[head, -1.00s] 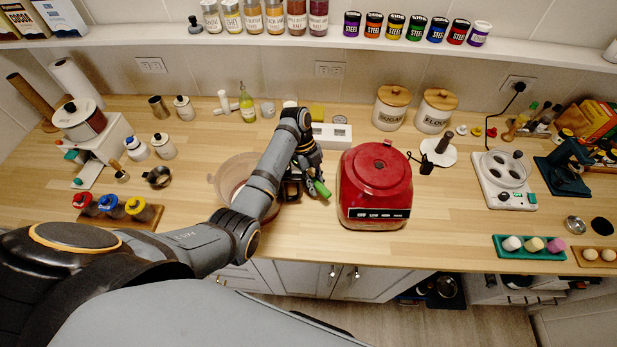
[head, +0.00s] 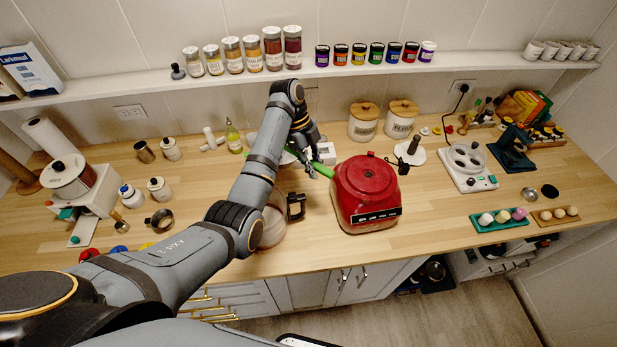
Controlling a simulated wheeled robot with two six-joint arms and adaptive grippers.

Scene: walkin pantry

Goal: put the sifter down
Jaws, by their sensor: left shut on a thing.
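My left gripper (head: 311,160) is over the back middle of the wooden counter, left of the red appliance. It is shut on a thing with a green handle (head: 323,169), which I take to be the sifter. Only the green part shows clearly; the rest is hidden by my gripper or too small to make out. The green part reaches toward the upper left edge of the red appliance (head: 366,190); I cannot tell whether they touch. My right gripper is not in view.
A translucent bowl (head: 273,226) is partly behind my left arm. A small black item (head: 296,207) stands between the bowl and the red appliance. Wooden-lidded canisters (head: 363,122) stand behind. The counter (head: 435,205) right of the appliance is clear.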

